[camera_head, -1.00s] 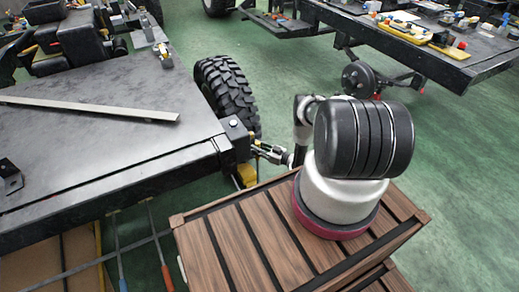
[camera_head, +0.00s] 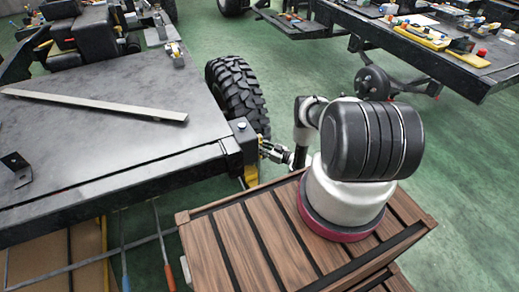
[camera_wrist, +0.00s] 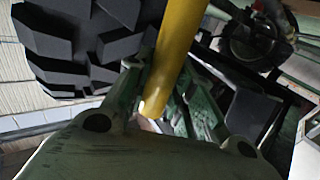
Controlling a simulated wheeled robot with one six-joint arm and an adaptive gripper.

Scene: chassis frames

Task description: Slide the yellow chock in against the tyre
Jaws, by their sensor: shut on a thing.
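The black knobbly tyre (camera_head: 238,92) stands beside the corner of the dark chassis frame in the head view. Its tread also fills the upper left of the wrist view (camera_wrist: 75,45). My gripper (camera_head: 266,148) is at that corner, just below the tyre in the picture. In the wrist view, my gripper (camera_wrist: 165,95) is shut on the yellow chock (camera_wrist: 182,45), which stands out between the fingers, right of the tread. Contact between chock and tyre cannot be made out. In the head view a yellow piece (camera_head: 251,175) shows under the corner; I cannot tell whether it is the chock.
The chassis deck (camera_head: 100,120) with a loose metal bar (camera_head: 95,103) lies left of my arm. A slatted wooden crate (camera_head: 240,245) is in front. Another loaded chassis (camera_head: 420,40) stands at the back right. Green floor (camera_head: 460,150) is clear at the right.

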